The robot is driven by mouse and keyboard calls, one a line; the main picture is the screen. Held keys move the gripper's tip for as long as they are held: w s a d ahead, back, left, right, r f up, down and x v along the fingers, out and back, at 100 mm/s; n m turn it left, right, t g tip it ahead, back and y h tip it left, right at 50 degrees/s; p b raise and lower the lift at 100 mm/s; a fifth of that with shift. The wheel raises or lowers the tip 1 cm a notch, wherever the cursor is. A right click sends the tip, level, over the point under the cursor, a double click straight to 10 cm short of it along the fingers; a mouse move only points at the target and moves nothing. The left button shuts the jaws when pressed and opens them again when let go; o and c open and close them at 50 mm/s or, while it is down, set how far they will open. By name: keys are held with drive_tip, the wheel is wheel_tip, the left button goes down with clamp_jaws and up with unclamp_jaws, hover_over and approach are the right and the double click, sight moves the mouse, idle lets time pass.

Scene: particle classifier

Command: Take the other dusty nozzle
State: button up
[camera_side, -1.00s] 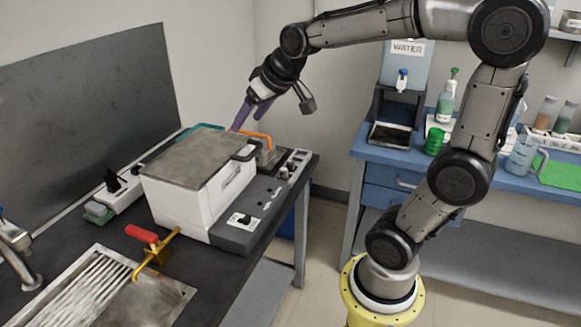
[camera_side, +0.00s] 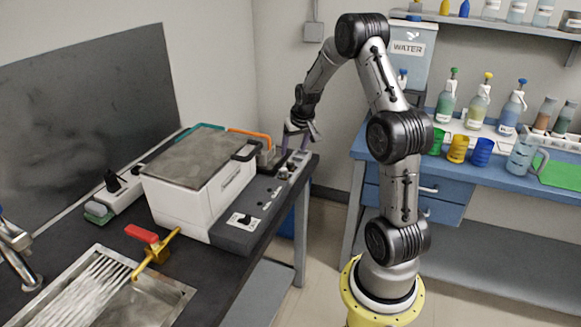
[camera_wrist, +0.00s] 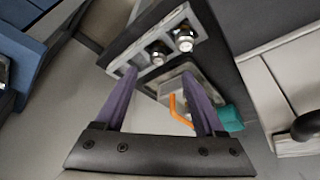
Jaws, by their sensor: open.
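Two small metal pieces, which look like nozzles, sit in a pale slotted holder (camera_wrist: 122,62) in the wrist view. One piece (camera_wrist: 185,41) is nearer the holder's far end, the other (camera_wrist: 158,56) nearer its middle. I cannot tell whether either is dusty. In the side view the holder (camera_side: 297,160) is at the machine's right end, and the pieces are too small to tell apart. My gripper (camera_side: 292,146) points down over that end, its purple fingers apart. In the wrist view my gripper (camera_wrist: 159,74) is empty, its fingertips just short of the holder.
An orange handle (camera_side: 250,132) and a teal part (camera_wrist: 229,118) lie close to my fingers. The white lidded box (camera_side: 195,195) stands left of the holder. A sink (camera_side: 90,290) is at front left. The blue bench (camera_side: 345,160) with bottles and cups is at right.

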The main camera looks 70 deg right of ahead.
sight(291, 161)
drive_tip(key=x, duration=0.7)
drive_tip(key=shift+w+d, duration=0.1)
drive_tip(key=shift+d, duration=0.2)
clamp_jaws()
